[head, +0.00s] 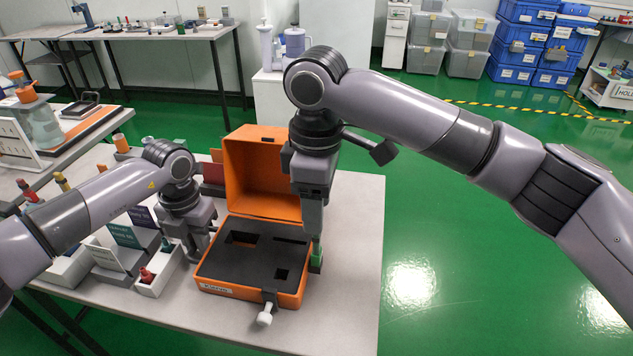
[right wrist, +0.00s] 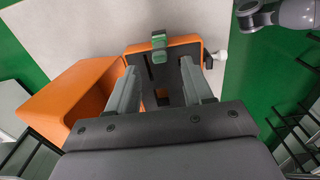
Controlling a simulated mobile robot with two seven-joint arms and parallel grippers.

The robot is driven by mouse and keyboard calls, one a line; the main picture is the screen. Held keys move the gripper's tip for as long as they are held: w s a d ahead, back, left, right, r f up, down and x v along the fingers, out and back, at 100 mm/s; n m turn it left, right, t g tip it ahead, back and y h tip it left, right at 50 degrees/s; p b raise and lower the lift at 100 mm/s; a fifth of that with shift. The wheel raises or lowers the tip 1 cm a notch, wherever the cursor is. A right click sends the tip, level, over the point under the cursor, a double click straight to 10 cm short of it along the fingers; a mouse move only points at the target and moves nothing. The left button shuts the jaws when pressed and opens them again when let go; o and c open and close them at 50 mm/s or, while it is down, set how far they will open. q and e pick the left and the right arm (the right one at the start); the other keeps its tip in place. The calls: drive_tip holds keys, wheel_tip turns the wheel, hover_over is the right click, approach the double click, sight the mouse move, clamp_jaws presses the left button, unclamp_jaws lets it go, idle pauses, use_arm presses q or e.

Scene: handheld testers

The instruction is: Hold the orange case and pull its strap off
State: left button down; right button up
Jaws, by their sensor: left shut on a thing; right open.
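The orange case (head: 252,290) stands open on the table, lid (head: 262,170) raised at the back and dark foam with cutouts inside. A dark strap with a white knob (head: 265,318) hangs over its front edge; the knob also shows in the right wrist view (right wrist: 220,56). A green piece (head: 316,262) sits at the case's right edge, also in the right wrist view (right wrist: 159,40). My left gripper (head: 196,252) is shut on the case's left side; its fingertips are partly hidden. My right gripper (right wrist: 160,66) is open above the right edge, the green piece between and beyond its fingertips.
Left of the case are small white boxes (head: 160,275) with red-capped items and several labelled cards (head: 125,237). Table (head: 345,240) is clear to the right and in front. Another bench (head: 110,120) stands at the left.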

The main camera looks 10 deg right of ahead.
sight(317, 237)
wheel_tip(317, 237, down, 8)
drive_tip(key=shift+r, duration=0.15)
idle(0.3)
drive_tip(key=shift+r, duration=0.1)
clamp_jaws()
